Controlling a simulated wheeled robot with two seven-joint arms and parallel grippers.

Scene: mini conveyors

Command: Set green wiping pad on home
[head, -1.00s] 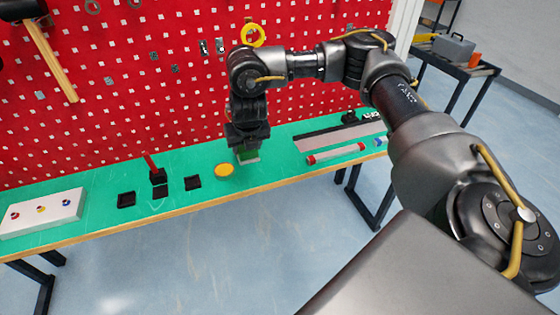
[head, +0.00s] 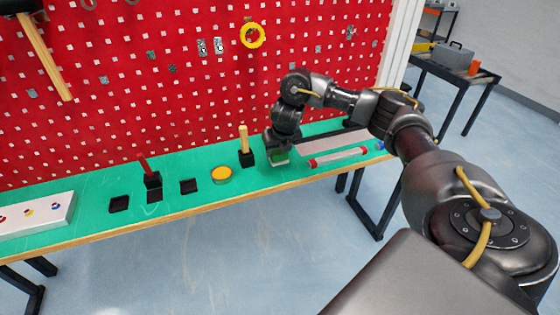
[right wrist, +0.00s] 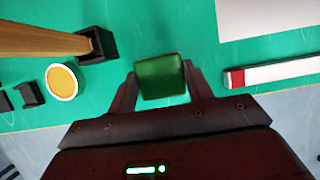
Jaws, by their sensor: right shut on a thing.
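The green wiping pad (right wrist: 161,77) sits between the fingers of my right gripper (right wrist: 163,84) in the right wrist view. The gripper is shut on it. In the head view, my right gripper (head: 278,153) is over the green bench top, right of the wooden handle in its black holder (head: 246,158). A pale green edge of the pad (head: 281,162) shows beneath it. I cannot tell if the pad touches the bench. No spot marked as home can be made out. My left gripper is not in view.
An orange disc (head: 221,174) and black square holders (head: 188,187) lie to the left. A red handle (head: 146,167) stands in one holder. A white bar with red ends (head: 338,157) and a grey strip (head: 325,143) lie to the right. A red pegboard (head: 180,110) rises behind.

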